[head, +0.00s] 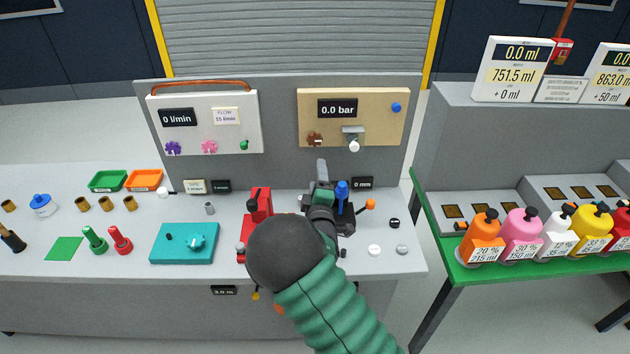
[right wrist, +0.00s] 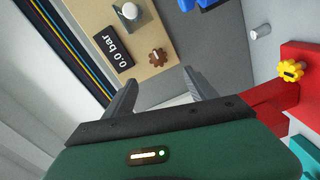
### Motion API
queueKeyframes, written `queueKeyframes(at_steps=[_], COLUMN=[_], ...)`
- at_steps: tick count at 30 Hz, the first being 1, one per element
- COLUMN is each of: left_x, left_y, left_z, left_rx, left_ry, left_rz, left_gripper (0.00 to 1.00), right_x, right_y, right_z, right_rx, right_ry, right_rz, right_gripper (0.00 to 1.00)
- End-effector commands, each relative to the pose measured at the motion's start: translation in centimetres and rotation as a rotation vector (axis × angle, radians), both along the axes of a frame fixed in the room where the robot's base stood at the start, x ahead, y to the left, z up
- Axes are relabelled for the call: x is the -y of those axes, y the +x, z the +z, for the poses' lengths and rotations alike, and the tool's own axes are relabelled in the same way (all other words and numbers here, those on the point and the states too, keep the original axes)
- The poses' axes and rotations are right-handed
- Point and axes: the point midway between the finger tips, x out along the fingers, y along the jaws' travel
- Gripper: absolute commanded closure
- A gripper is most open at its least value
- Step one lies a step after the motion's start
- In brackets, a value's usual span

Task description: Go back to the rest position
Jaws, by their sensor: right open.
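My right arm comes in from the bottom of the head view, with its green sleeve and dark round joint over the bench front. My right gripper (head: 321,168) is above the bench, in front of the grey back panel and close to a blue-topped device (head: 342,192). In the right wrist view the gripper (right wrist: 158,95) has its two grey fingers apart, with nothing between them. My left gripper is not in view.
A red device (head: 258,205) stands just left of my gripper, partly hidden by my arm. The tan pressure panel (head: 375,105) is behind. A teal box (head: 185,243) is farther left. Several bottles, including an orange one (head: 482,238), stand on the green-edged table at right.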

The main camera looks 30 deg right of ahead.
Motion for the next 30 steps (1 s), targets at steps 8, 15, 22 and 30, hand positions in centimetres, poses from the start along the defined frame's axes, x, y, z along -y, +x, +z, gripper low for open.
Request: queueKeyframes(at_steps=[8, 15, 22, 30], left_x=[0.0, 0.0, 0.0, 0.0], left_y=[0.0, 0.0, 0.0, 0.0], left_z=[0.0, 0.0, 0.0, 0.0], left_rx=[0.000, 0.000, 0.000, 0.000], left_ry=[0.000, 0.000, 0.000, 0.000], left_rz=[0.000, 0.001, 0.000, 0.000], left_gripper=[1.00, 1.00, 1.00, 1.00], right_x=[-0.7, -7.3, -18.4, -20.0], right_y=[-0.3, -6.8, -21.6, -28.0], right_z=[0.0, -7.8, -9.9, -9.8], right_rx=[-0.005, -0.246, -0.635, -0.761], right_ry=[0.019, 0.773, 1.283, 1.321], right_rz=[0.000, -0.070, -0.297, -0.451], right_gripper=[0.34, 0.34, 0.34, 0.34])
